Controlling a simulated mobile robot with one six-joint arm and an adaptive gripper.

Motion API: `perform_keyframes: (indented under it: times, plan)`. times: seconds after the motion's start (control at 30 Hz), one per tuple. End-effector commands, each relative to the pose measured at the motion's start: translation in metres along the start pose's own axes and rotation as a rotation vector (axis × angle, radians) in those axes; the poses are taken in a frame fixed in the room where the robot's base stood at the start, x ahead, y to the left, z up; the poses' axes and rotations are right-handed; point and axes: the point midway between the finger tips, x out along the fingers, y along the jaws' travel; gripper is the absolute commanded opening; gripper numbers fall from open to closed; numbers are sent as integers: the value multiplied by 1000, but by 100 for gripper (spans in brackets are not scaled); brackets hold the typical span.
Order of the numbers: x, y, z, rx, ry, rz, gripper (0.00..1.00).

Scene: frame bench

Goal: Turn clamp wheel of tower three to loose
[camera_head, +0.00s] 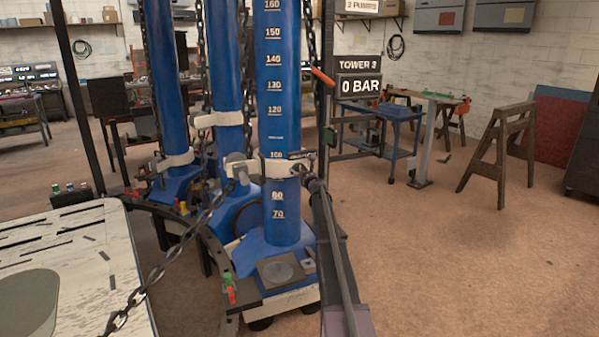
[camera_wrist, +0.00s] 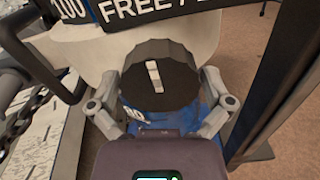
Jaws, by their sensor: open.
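The front blue tower (camera_head: 279,120) carries a white clamp collar (camera_head: 277,168) near its 100 mark. The tower sign (camera_head: 358,64) beside it has a digit I cannot read surely. In the wrist view, the dark round clamp wheel (camera_wrist: 150,92) has a white pointer bar on its face. A black label (camera_wrist: 150,10) above it shows "FREE", partly cut off. My gripper (camera_wrist: 158,88) is open, with one finger on each side of the wheel; whether they touch it is unclear. In the head view, my gripper (camera_head: 308,174) is at the collar's right side, hiding the wheel.
Two more blue towers (camera_head: 165,90) stand behind to the left. A black chain (camera_head: 160,270) hangs across the front left beside a pale table (camera_head: 100,245). A dark post (camera_head: 328,60) stands close right of the tower. The floor at right (camera_head: 460,270) is clear.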

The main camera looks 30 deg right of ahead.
Motion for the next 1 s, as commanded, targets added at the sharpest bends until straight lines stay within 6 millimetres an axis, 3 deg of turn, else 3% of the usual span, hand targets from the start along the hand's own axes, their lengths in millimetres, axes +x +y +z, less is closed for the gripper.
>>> perform_keyframes:
  times: [0.07, 0.2, 0.27, 0.67, 1.0]
  plan:
    - [0, 0, 0, 0, 0, 0, 97]
    - [0, 0, 0, 0, 0, 0, 55]
    - [0, 0, 0, 0, 0, 0, 42]
    - [0, 0, 0, -40, 0, 0, 42]
    - [0, 0, 0, -227, 0, 0, 42]
